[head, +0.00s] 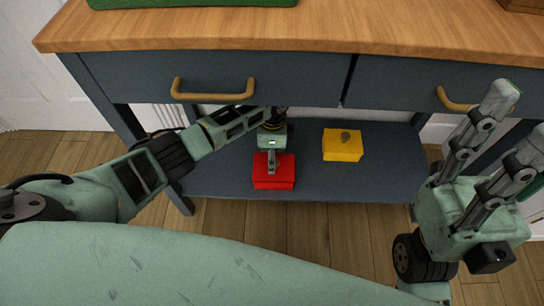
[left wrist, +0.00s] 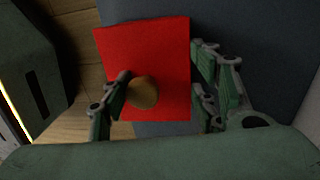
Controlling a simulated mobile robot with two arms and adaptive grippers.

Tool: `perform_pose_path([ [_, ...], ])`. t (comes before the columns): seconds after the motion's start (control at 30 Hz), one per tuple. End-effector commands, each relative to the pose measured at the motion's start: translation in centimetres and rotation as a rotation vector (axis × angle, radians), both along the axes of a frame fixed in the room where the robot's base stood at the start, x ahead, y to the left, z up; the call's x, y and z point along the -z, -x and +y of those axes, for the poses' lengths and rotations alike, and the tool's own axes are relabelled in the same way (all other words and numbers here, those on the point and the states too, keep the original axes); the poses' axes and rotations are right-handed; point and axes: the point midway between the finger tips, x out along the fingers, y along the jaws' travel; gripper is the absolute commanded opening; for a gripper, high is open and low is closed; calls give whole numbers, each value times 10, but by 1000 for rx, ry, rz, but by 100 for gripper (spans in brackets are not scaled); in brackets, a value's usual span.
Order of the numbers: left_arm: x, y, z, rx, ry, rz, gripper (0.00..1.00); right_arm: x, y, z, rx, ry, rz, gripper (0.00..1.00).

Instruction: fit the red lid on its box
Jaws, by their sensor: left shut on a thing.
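The red lid (left wrist: 165,50) shows from above in the left wrist view, with a round wooden knob (left wrist: 143,92) on it. In the head view the red block of lid and box (head: 273,182) sits on the lower shelf. I cannot tell lid from box there, or whether the lid is seated flush. My left gripper (head: 271,168) reaches down onto its top and is shut on the lid; its fingers also show in the left wrist view (left wrist: 160,95). They partly hide the lid's top. My right gripper (head: 520,118) is open and empty at the right, away from the shelf.
A yellow box (head: 342,150) with a dark knob stands on the shelf (head: 210,180) right of the red one. The wooden tabletop (head: 320,30) and drawers with brass handles (head: 212,96) overhang the shelf. The shelf is clear at its left and right ends.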

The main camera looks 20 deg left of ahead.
Motion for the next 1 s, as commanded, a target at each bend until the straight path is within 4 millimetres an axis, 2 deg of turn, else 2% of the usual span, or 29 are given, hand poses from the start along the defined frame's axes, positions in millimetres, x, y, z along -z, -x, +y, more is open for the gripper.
perform_pose_path([
  [0.47, 13, 0, 0, 0, 0, 0, 4, 12, -2, 1, 0, 2, 11, 46],
  [0.5, 13, 0, 0, 0, 0, 0, 56, 12, -3, 1, 0, 2, 14, 46],
  [0.73, 12, 0, 0, 0, 0, 0, 76, 14, -3, 1, 0, 3, 23, 46],
  [1.0, 12, 0, 0, 0, 0, 0, 78, 13, -2, 1, 0, 2, 18, 46],
])
